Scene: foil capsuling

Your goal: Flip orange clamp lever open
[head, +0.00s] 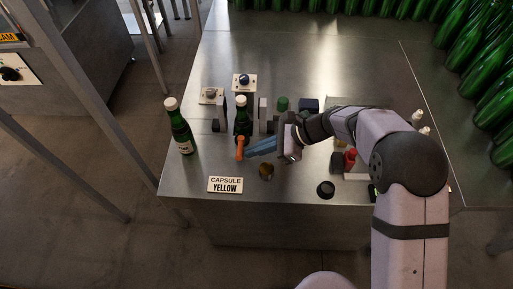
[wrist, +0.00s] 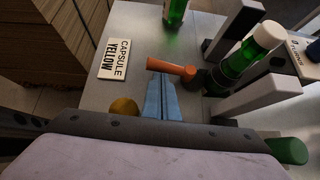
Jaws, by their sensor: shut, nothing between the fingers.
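The orange clamp lever (head: 240,148) sticks out at the front of the clamp. In the wrist view the lever (wrist: 172,68) lies across the picture, just beyond my fingertips. My gripper (head: 248,152) has its blue fingers shut together with nothing between them. In the wrist view the fingertips (wrist: 160,80) are right at the lever; I cannot tell whether they touch it. A green bottle with a white cap (head: 243,118) stands upright between the clamp's grey jaws (wrist: 262,95). The lever's pivot end is close beside this bottle (wrist: 238,62).
Another green bottle (head: 180,128) stands at the left. A sign reading "CAPSULE YELLOW" (head: 225,185) is at the front edge. A yellow-gold capsule (head: 266,171) and a black round piece (head: 326,189) are on the table. Two button boxes (head: 244,82) stand behind the clamp. The back left is clear.

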